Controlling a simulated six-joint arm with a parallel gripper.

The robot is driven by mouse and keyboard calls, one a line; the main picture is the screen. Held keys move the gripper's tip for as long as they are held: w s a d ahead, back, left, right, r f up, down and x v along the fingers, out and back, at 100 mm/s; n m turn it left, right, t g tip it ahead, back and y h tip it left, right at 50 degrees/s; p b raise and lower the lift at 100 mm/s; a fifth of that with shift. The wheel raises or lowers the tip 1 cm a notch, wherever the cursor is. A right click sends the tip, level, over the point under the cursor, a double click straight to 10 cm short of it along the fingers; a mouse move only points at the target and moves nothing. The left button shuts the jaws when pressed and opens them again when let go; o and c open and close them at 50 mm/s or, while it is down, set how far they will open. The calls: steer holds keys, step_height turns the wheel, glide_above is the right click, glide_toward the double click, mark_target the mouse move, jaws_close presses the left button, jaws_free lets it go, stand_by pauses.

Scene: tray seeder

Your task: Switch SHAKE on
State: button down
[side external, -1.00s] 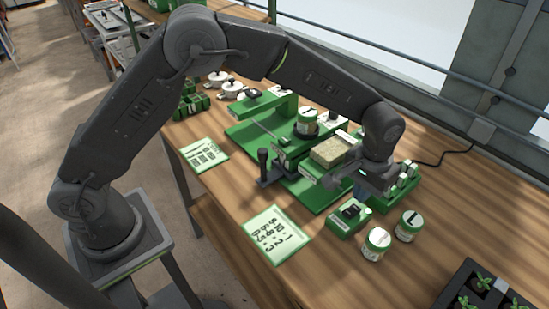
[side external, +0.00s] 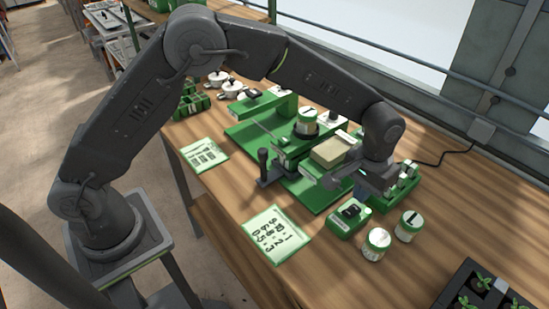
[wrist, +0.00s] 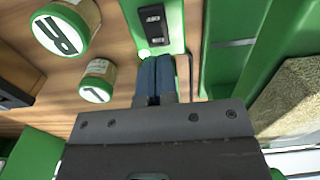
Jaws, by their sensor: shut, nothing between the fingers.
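A small green box with a black rocker switch (wrist: 154,25) lies just beyond my fingertips in the wrist view. The switch box (side external: 349,216) also shows in the side view, to the front of the green machine. No SHAKE lettering is readable in these frames, so I cannot tell which switch bears that name. My gripper (wrist: 157,64) is shut and empty, with its blue fingertips together over or beside the near end of the box. Contact cannot be told. In the side view my gripper (side external: 362,190) is partly hidden by my wrist, just behind the box.
Two green-lidded jars, one (side external: 376,244) nearer and one (side external: 409,226) farther right, stand close to the box. The green seeder machine (side external: 240,134) with a pale block (side external: 335,151) is behind and left. A numbered card (side external: 275,235) lies in front. A seedling tray (side external: 452,300) is at right.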

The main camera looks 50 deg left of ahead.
mark_target(356, 205)
step_height(356, 205, up, 7)
stand_by(1.0)
steer(key=s+a+r+t, duration=0.3)
steer(key=s+a+r, duration=0.7)
steer(key=a+r, duration=0.25)
steer(key=s+a+f+t, duration=0.1)
steer(key=s+a, duration=0.3)
steer(key=s, duration=0.3)
steer(key=s+a+f+t, duration=0.1)
steer(key=s+a, duration=0.3)
steer(key=s, duration=0.4)
steer(key=shift+t, duration=0.3)
